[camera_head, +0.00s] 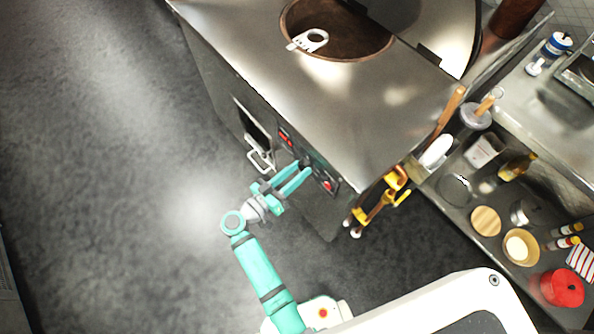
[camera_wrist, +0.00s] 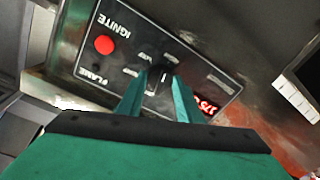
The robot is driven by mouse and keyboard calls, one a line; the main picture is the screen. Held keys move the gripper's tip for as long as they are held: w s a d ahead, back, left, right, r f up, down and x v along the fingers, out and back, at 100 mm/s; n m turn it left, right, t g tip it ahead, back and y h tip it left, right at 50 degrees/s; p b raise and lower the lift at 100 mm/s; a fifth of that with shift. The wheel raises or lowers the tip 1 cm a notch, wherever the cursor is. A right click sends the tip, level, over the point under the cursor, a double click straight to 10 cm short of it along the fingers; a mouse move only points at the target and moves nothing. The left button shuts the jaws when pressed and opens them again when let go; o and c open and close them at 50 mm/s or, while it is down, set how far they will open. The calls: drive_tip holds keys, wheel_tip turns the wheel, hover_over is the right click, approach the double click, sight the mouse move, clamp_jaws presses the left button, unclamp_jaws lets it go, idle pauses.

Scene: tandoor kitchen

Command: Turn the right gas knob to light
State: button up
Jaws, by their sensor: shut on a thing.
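The tandoor's control panel (camera_wrist: 110,62) fills the upper middle of the wrist view and appears upside down. It has a red button near the IGNITE and FLAME labels. A black gas knob (camera_wrist: 160,84) with a pale pointer mark sits on it. My gripper (camera_wrist: 160,92) has a teal finger on each side of the knob and is shut on it. In the head view, my gripper (camera_head: 305,171) reaches the tandoor's front face between two red spots on the panel. The knob is too small there to tell which one it is.
The steel tandoor (camera_head: 300,90) has a round opening with a pale slotted tool at its rim. A handle (camera_head: 260,161) juts from its front, left of my gripper. Yellow-handled tools (camera_head: 385,195) hang at the right corner. The floor at left is clear.

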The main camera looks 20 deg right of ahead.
drive_tip(key=n, duration=0.5)
drive_tip(key=shift+r, duration=0.1)
drive_tip(key=n+g, duration=0.1)
drive_tip(key=n, duration=0.9)
drive_tip(key=shift+r+n, duration=0.15)
drive_tip(key=shift+n, duration=0.15)
drive_tip(key=n, duration=0.4)
drive_tip(key=shift+w+g, duration=0.1)
drive_tip(key=shift+g, duration=0.3)
drive_tip(key=shift+n, duration=0.3)
drive_tip(key=o, duration=1)
drive_tip(key=shift+o, duration=0.2)
drive_tip(key=shift+a, duration=0.15)
